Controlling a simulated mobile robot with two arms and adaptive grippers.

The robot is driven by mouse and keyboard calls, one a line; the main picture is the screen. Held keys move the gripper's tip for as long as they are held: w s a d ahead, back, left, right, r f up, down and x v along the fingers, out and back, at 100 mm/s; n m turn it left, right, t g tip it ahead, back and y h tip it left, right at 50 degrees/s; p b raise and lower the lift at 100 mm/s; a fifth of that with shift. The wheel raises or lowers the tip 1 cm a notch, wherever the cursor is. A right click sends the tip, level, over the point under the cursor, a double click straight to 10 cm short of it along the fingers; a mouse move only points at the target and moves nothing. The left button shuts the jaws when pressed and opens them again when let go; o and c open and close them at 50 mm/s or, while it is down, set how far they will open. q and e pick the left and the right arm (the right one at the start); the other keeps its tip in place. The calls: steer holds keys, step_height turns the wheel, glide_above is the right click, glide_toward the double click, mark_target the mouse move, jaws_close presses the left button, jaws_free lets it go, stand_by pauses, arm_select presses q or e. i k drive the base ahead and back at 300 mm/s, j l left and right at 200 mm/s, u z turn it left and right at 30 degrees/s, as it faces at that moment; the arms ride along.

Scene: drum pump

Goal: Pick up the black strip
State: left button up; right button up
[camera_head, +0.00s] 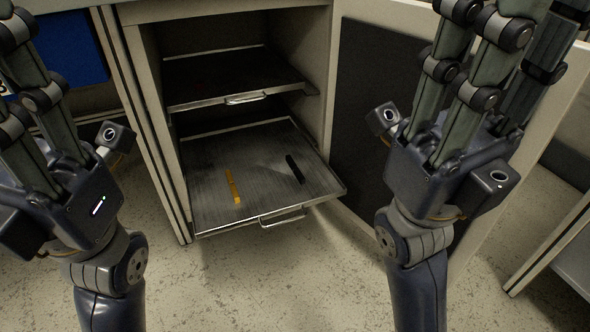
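The black strip (295,169) lies flat on the lower pulled-out tray (265,205), right of its middle. A yellow strip (232,186) lies on the same tray to its left. My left gripper (38,95) is at the left edge of the view, clear of the tray. Its visible fingers are extended and hold nothing that I can see. My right gripper (480,60) is at the right, in front of the cabinet door, apart from both strips. Its fingers are extended and spread, with nothing seen between them. The fingertips of both grippers are cut off by the frame.
The trays sit in an open beige cabinet (155,100). An upper tray (225,98) slides out above the lower one and looks empty. The open door (365,95), with a dark panel, stands at the right. A blue panel (68,52) is at the upper left. The speckled floor (260,285) in front is clear.

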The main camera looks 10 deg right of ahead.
mark_target(290, 161)
steer(key=i+j+u, duration=0.2)
steer(key=i, duration=0.25)
steer(key=i+j+u, duration=0.15)
steer(key=i+j, duration=0.15)
steer(key=i, duration=0.2)
